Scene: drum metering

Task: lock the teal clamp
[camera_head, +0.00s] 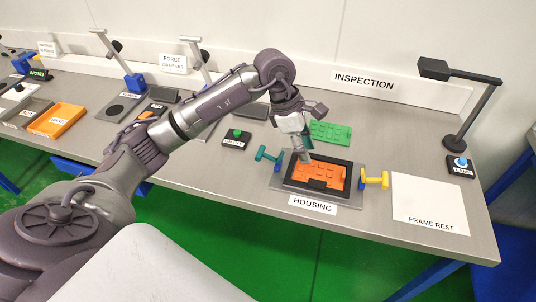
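The teal clamp (268,156) stands at the left edge of the housing fixture (291,169), with its T-shaped handle on the left. Whether it is locked is too small to tell. An orange housing part (318,174) lies in the fixture's black frame. A yellow clamp (375,180) stands at the fixture's right edge. My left gripper (306,156) points down over the upper left of the fixture, right of the teal clamp and apart from its handle. Its fingers overlap in this view, so their opening is unclear. My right gripper is not in view.
A green plate (330,132) lies behind the fixture. The white frame rest pad (425,200) is empty at the right. A black lamp (462,110) and a blue button box (460,165) stand beyond it. A green button box (235,139) stands left of the teal clamp.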

